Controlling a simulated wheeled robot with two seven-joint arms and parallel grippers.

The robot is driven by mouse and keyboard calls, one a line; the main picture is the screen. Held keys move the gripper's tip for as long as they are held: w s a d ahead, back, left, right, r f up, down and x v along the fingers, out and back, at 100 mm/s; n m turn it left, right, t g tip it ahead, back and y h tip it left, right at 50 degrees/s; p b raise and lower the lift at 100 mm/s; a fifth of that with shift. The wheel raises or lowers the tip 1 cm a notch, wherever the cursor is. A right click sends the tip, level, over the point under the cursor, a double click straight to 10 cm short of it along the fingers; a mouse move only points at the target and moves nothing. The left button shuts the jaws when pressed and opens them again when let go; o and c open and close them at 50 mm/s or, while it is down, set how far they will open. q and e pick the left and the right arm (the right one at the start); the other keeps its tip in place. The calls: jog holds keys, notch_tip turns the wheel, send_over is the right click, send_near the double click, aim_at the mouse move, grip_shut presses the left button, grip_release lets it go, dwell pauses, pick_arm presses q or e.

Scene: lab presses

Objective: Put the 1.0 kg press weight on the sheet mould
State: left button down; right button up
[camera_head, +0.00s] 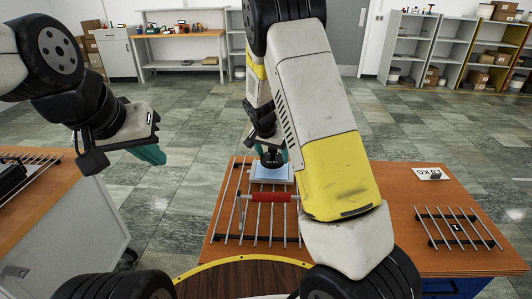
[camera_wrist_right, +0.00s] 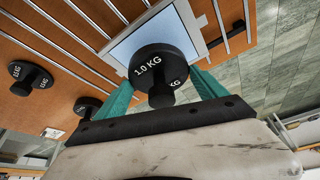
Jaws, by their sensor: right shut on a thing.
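The black 1.0 kg press weight (camera_wrist_right: 163,66) sits between the teal fingers of my right gripper (camera_wrist_right: 166,86), which is shut on it. The weight also shows in the head view (camera_head: 271,162), partly hidden by my right arm. The sheet mould (camera_head: 270,176) is a pale blue plate with a light frame on the table rack. In the right wrist view the mould (camera_wrist_right: 130,47) is directly behind the weight. I cannot tell whether the weight touches it. My left gripper (camera_head: 152,154) hangs away to the left, its teal fingers seen side-on.
Two other black weights, one (camera_wrist_right: 29,78) and another (camera_wrist_right: 88,107), are beside the rack in the wrist view.

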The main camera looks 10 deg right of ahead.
aim_at(272, 159)
jog(key=shift+f, duration=1.55)
jog(key=o, duration=2)
jog(key=shift+f, duration=0.2)
jog(key=shift+r, duration=0.1)
jog(key=v, duration=1.2)
jog(key=s+d+r+n+y, duration=0.1)
jog(key=s+r+n, duration=0.1)
jog(key=s+r, duration=0.3)
jog(key=s+d+r+n+t+y, duration=0.1)
jog(key=s+r, duration=0.5)
jog(key=s, duration=0.8)
jog(key=s+d+r+n+t+y, duration=0.1)
jog(key=s+r+n, duration=0.3)
jog(key=s, duration=0.6)
jog(key=shift+d+r+y, duration=0.15)
jog(key=shift+r+y, duration=0.3)
jog(key=shift+d+r+y, duration=0.15)
jog(key=shift+r+y, duration=0.3)
jog(key=shift+r, duration=0.05)
